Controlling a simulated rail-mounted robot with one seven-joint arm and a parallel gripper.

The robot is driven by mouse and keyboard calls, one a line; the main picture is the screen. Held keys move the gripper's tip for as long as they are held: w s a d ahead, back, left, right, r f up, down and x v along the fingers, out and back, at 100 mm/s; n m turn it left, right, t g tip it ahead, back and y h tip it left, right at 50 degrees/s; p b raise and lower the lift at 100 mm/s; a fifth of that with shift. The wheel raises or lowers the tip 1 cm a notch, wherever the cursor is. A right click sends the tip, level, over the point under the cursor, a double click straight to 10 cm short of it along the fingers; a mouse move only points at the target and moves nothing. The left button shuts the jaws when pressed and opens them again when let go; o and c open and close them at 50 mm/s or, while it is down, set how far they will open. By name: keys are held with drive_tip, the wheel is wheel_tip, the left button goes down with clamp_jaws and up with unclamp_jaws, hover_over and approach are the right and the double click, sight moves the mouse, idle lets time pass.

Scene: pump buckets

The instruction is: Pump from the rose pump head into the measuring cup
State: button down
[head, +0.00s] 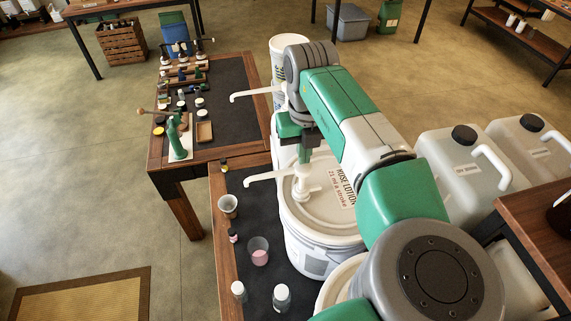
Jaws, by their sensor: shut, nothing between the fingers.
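The rose pump head (301,183) is white and stands on the lid of a white bucket (322,224) labelled "ROSE LOTION, 21 ml a stroke". Its long spout (264,176) points left over the dark bench mat. My gripper (304,157) is shut and empty, pointing down right over the top of the pump head; I cannot tell whether it touches. A clear cup (258,251) with pink liquid in its lower part, seemingly the measuring cup, stands on the mat in front of the bucket's left side. I cannot tell whether it sits under the spout tip.
A grey-beige beaker (228,206) and a small pink-labelled bottle (233,236) stand near the mat's left edge. Two white-capped jars (281,296) are at the front. A second white spout (255,93) is behind. Large white canisters (472,170) stand right of my arm.

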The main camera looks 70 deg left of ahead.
sight(303, 170)
drive_tip(key=shift+f, duration=0.15)
drive_tip(key=shift+f+b, duration=1.7)
drive_tip(key=shift+f, duration=1.05)
drive_tip(key=shift+r+p, duration=1.7)
drive_tip(key=shift+r, duration=1.1)
wheel_tip(303, 170, up, 5)
drive_tip(key=p, duration=0.3)
drive_tip(key=shift+r, duration=0.15)
